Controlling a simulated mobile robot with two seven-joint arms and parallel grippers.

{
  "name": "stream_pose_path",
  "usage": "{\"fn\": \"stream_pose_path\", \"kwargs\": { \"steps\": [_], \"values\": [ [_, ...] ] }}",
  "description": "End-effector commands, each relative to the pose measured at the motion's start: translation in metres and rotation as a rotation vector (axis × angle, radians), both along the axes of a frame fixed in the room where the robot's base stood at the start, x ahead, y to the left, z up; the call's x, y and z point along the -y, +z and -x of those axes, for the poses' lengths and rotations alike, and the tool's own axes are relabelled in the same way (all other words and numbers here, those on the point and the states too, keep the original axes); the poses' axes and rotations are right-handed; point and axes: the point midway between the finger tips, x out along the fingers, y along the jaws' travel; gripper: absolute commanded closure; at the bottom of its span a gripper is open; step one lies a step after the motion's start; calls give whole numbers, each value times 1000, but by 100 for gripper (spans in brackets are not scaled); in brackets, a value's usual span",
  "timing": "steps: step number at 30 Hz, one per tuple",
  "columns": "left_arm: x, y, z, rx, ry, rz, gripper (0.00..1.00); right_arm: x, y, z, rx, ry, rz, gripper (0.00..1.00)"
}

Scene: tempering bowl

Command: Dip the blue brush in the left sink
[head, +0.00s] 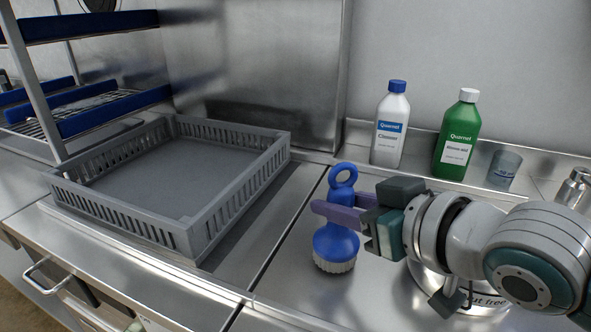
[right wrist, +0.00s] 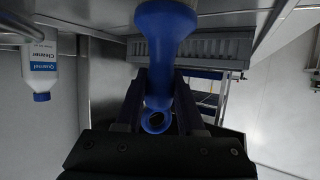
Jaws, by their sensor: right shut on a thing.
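The blue brush (head: 336,245) is upright, with a ring at the top of its handle and pale bristles at the bottom. My right gripper (head: 340,207) is shut on its handle below the ring. The brush is over the steel counter right of the grey rack; I cannot tell whether its bristles touch the counter. In the right wrist view the brush (right wrist: 164,35) sits between the fingers, its ring toward the gripper body. My left gripper is not in view.
An empty grey rack (head: 191,233) stands on the counter at left. A cleaner bottle (head: 391,128), a green bottle (head: 458,138) and a clear cup (head: 504,167) stand along the back wall.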

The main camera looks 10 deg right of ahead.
Motion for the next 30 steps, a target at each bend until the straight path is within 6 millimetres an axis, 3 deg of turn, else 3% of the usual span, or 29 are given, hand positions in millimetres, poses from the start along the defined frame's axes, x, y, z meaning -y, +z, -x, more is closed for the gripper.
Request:
{"fn": "stream_pose_path", "kwargs": {
  "steps": [9,10,18,30],
  "values": [
    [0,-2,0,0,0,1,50,0,-2,0,2,0,-1,100],
    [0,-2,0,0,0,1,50,0,-2,0,2,0,-1,59],
    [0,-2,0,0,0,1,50,0,-2,0,1,0,0,29],
    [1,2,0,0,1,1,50,4,2,10,-1,0,0,28]
  ]
}}
